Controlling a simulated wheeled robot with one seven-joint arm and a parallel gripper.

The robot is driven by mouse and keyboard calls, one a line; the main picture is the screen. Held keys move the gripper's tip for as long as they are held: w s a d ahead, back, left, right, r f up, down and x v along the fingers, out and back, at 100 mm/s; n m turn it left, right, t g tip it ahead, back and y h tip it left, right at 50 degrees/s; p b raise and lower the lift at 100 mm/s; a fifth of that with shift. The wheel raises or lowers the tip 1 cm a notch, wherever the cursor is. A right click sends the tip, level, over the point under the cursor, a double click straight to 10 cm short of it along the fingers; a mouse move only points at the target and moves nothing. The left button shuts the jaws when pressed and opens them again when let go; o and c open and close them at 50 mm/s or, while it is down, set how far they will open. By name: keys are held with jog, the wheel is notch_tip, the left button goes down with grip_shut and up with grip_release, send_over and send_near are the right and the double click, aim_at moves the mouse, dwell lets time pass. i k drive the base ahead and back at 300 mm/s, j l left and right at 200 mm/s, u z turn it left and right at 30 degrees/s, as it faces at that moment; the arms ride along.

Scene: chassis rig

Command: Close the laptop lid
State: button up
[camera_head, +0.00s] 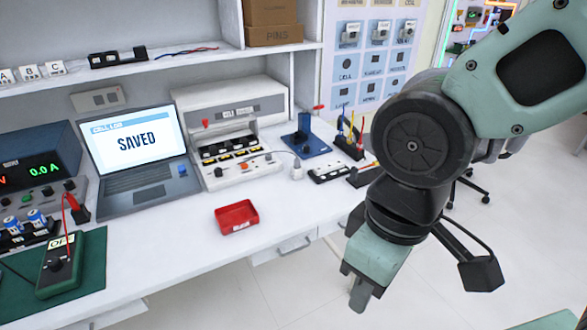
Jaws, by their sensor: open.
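The laptop (140,160) stands open on the white bench at the left. Its lid is raised and leans back a little, and its screen (134,143) reads "SAVED". The keyboard base lies flat, with a small blue item (182,170) on its right side. My gripper (362,292) hangs at the right, in front of the bench edge, well apart from the laptop. It points down and is open, with nothing seen in it. One finger shows clearly; the other is mostly hidden.
A power supply (38,160) stands left of the laptop, and a beige tester (228,130) stands right of it. A red tray (237,216) sits near the front edge. A multimeter (62,262) lies on a green mat (92,270). A shelf (120,72) hangs above. The bench before the laptop is clear.

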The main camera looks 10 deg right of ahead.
aim_at(133, 138)
jog(key=i+j+u, duration=0.3)
jog(key=i+j, duration=0.25)
jog(key=j, duration=0.15)
jog(key=i+j+u, duration=0.3)
jog(key=i+j, duration=0.3)
